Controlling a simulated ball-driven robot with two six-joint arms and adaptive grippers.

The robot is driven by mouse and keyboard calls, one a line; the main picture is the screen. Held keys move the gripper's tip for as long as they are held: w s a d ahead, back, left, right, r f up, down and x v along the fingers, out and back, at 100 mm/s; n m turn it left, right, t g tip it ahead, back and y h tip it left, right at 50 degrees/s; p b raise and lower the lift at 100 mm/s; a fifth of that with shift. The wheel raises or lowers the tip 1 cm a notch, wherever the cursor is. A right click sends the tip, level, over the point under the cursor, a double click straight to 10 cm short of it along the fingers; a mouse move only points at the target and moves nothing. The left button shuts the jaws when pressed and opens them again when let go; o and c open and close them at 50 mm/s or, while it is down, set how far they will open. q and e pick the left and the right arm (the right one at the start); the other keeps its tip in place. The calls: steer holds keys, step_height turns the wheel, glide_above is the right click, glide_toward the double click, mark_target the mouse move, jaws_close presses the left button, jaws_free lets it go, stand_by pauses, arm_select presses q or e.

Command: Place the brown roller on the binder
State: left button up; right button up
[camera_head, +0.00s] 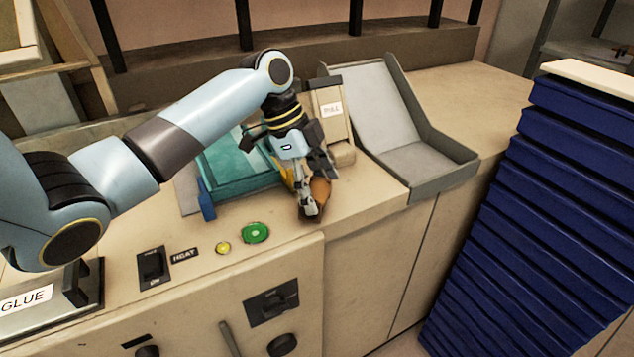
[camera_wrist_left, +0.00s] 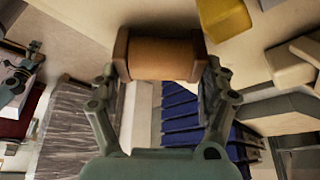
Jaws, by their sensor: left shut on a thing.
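The brown roller (camera_wrist_left: 160,58), with a tan middle and darker ends, lies across my left gripper in the left wrist view. It also shows at the counter's front edge in the head view (camera_head: 320,189), partly hidden by the fingers. My left gripper (camera_head: 309,203) points down and is shut on the roller. Whether the roller touches the counter is unclear. The cream machine counter (camera_head: 290,222), marked HEAT and GLUE, looks like the binder. A teal panel (camera_head: 232,168) lies on it, left of the gripper. My right gripper is not in view.
A green button (camera_head: 255,233) and a yellow button (camera_head: 223,248) sit at the front. A tall stack of blue slabs (camera_head: 535,190) stands at the right.

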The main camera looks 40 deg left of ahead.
arm_select(q)
steer(key=shift+f, duration=0.15)
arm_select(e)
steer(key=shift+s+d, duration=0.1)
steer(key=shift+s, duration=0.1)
arm_select(q)
steer(key=shift+f, duration=0.1)
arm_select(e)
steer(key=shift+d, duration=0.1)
arm_select(q)
steer(key=o, duration=1)
steer(key=shift+c, duration=0.2)
steer(key=o, duration=0.3)
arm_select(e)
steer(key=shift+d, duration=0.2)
arm_select(q)
steer(key=b+v, duration=0.2)
steer(key=v, duration=1)
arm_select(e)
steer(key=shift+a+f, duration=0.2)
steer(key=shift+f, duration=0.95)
arm_select(q)
steer(key=shift+d, duration=0.1)
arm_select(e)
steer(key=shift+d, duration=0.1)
